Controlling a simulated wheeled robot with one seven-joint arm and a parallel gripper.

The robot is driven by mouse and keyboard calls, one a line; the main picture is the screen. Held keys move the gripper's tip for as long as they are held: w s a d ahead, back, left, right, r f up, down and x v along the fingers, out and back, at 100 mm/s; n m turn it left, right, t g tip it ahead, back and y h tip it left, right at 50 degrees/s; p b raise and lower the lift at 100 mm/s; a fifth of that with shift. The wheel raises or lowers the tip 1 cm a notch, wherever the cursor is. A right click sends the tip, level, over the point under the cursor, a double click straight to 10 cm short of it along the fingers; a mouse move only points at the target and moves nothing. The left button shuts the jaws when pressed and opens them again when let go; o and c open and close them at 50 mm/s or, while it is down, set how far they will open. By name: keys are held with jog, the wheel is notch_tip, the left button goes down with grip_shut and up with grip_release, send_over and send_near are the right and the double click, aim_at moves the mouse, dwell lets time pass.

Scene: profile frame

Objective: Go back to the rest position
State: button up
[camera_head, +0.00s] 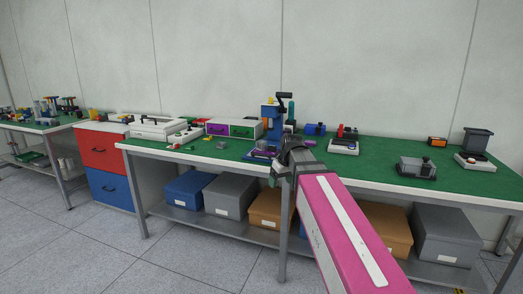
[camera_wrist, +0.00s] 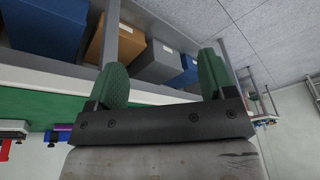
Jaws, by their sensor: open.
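My gripper (camera_wrist: 162,80) is open in the wrist view, with its two green finger pads apart and nothing between them. In the head view my gripper (camera_head: 276,176) is at the front edge of the green-topped workbench (camera_head: 375,165), and my pink arm reaches up to it from the lower right. The fingertips are small and partly hidden by the wrist there. The wrist view looks past the bench edge towards the storage boxes below, and the picture is turned over.
A blue press-like device (camera_head: 271,112) stands on the bench behind my gripper. A grey device (camera_head: 417,168) is to the right. Storage boxes, such as a blue box (camera_head: 189,188), stand on the lower shelf. A red and blue drawer cabinet (camera_head: 100,150) is at left. The floor in front is clear.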

jog(key=s+d+f+m, duration=0.2)
jog(key=s+d+f, duration=0.1)
jog(key=f, duration=0.6)
jog(key=s+d+f+m+g+h, duration=0.1)
jog(key=s+d+f+m, duration=0.1)
jog(key=s+d+f, duration=0.2)
jog(key=s+d+f+m+g+h, duration=0.1)
jog(key=s+d+f, duration=0.3)
jog(key=f, duration=0.9)
jog(key=s+m, duration=0.1)
jog(key=s, duration=0.2)
jog(key=shift+s+f, duration=0.15)
jog(key=shift+f, duration=0.2)
jog(key=shift+d, duration=0.1)
